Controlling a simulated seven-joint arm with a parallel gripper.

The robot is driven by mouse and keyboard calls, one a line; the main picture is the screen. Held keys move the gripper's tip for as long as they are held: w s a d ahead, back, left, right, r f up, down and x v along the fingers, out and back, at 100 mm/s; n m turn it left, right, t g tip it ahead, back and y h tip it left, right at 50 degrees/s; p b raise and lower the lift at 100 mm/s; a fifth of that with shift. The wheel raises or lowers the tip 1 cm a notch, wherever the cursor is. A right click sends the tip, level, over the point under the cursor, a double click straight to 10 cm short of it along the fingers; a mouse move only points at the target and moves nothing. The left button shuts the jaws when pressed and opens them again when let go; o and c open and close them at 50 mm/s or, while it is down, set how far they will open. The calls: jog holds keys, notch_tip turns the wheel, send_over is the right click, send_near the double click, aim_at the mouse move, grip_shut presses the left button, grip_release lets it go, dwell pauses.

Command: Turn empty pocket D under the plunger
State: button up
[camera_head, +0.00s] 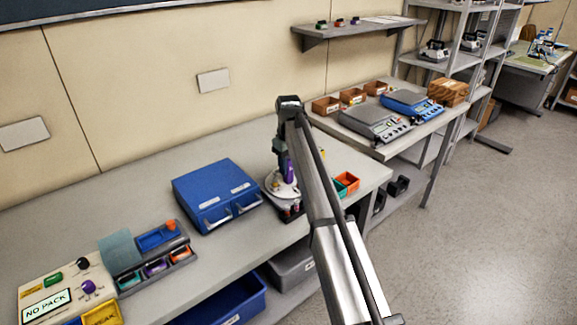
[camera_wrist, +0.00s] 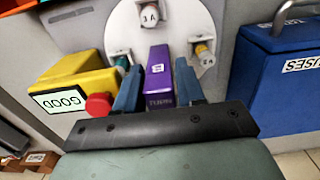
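A white turntable disc (camera_wrist: 122,32) carries a purple handle (camera_wrist: 160,75) marked TURN. In the wrist view my gripper (camera_wrist: 158,78) has its two blue-grey fingers on either side of this handle. The gaps between fingers and handle are very thin, and I cannot tell whether they press on it. A green-capped piece shows behind the left finger. In the head view the purple handle (camera_head: 289,170) is partly behind my arm. I cannot identify pocket D or the plunger.
A yellow box (camera_wrist: 75,80) with a GOOD display and red button (camera_wrist: 98,104) stands left of the fingers. A blue case (camera_wrist: 275,85) marked FUSES is close on the right. In the head view, small green and orange bins (camera_head: 347,181) sit right of the turntable.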

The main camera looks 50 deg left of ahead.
jog(key=shift+f, duration=0.25)
jog(key=shift+c, duration=0.3)
grip_shut()
